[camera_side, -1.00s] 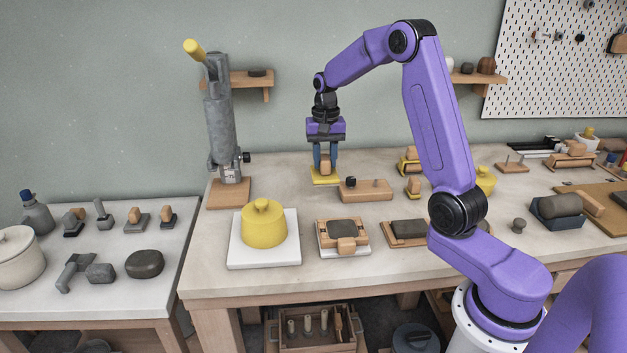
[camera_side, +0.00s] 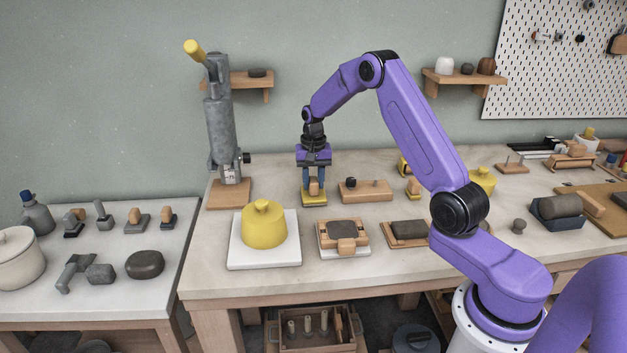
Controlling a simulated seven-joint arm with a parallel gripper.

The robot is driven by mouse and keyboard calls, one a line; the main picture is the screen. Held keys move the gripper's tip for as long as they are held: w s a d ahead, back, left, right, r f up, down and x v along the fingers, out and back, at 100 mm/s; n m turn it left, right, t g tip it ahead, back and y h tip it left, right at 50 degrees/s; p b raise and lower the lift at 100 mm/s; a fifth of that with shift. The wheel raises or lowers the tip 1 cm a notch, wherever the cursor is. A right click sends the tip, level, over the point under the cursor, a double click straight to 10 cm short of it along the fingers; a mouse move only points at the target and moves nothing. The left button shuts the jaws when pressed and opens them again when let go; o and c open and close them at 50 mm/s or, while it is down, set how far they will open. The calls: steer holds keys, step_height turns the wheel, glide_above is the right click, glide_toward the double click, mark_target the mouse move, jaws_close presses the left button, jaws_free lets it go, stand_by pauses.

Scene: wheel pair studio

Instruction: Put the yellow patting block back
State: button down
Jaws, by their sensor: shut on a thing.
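The yellow patting block (camera_side: 313,201) has a flat yellow base and an upright wooden handle. My gripper (camera_side: 314,186) points down and is shut on that handle, with blue fingers on either side. The block is level, at or just above the tabletop, to the left of a wooden stand with a black knob (camera_side: 365,190). I cannot tell whether its base touches the table (camera_side: 285,168). The handle is partly hidden by the fingers.
A grey lever press (camera_side: 221,125) stands to the left on a wooden base. A yellow lidded pot (camera_side: 264,226) on a white slab and a wooden tray with a grey pad (camera_side: 342,232) are in front. Another yellow-based block (camera_side: 413,188) stands right.

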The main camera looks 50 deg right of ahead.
mark_target(313, 179)
steer(key=c, duration=0.8)
jaws_free()
steer(key=shift+f, duration=0.1)
steer(key=shift+o, duration=0.2)
step_height(313, 179, up, 12)
steer(key=s+a+r+n, duration=0.1)
steer(key=s+a+n, duration=0.2)
steer(key=a, duration=0.4)
steer(key=s+a+r+n, duration=0.1)
steer(key=s+a+n, duration=0.15)
steer(key=a, duration=0.45)
steer(key=s+a+n, duration=0.6)
steer(key=s+a, duration=0.2)
steer(key=s, duration=0.2)
steer(key=s+f+n, duration=0.2)
steer(key=s+n, duration=0.8)
steer(key=s, duration=1.3)
steer(key=shift+s+f, duration=0.15)
steer(key=shift+s, duration=0.05)
